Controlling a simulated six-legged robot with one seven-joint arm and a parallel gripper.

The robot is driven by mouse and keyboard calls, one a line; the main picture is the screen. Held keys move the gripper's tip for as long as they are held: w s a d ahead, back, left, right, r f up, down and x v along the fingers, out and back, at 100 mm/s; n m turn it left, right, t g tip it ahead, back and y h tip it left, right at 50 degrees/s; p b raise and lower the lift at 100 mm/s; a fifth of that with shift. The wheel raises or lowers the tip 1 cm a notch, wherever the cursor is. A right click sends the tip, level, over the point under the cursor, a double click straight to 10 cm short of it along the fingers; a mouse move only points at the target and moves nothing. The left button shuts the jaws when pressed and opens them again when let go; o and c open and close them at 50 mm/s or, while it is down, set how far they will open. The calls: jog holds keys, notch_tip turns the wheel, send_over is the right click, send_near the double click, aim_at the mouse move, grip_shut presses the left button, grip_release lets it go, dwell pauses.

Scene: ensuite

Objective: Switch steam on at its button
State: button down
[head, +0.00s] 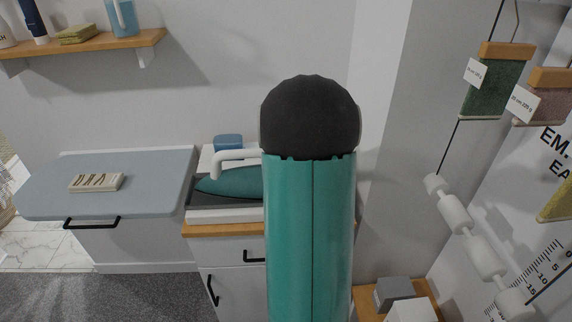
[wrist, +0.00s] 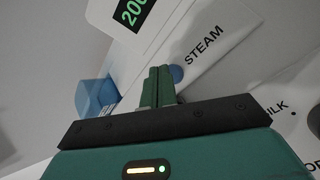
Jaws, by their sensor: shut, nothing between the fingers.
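The steam button (wrist: 177,74) is a small round blue button on a white panel (wrist: 215,62) in the wrist view, beside the printed word STEAM. My gripper (wrist: 160,71) is shut and empty, its green fingertips just left of the button in the picture. The fingers overlap the button's edge or lie very close to it; I cannot tell whether they touch. A dark display (wrist: 132,12) with green digits reading 200 sits above. In the head view my arm covers the middle, and the button is not visible there.
A blue block-like thing (wrist: 96,97) stands left of my fingers. In the head view, a grey-blue padded board (head: 140,170) bears a lettered block (head: 97,182). A wooden shelf (head: 85,45) hangs above; white wall rollers (head: 470,235) are at right.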

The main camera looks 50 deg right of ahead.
jog(key=shift+f, duration=0.4)
dwell(0.3)
jog(key=shift+r, duration=0.95)
notch_tip(320, 180, up, 2)
jog(key=shift+w+a+r, duration=0.1)
jog(key=shift+r, duration=1.9)
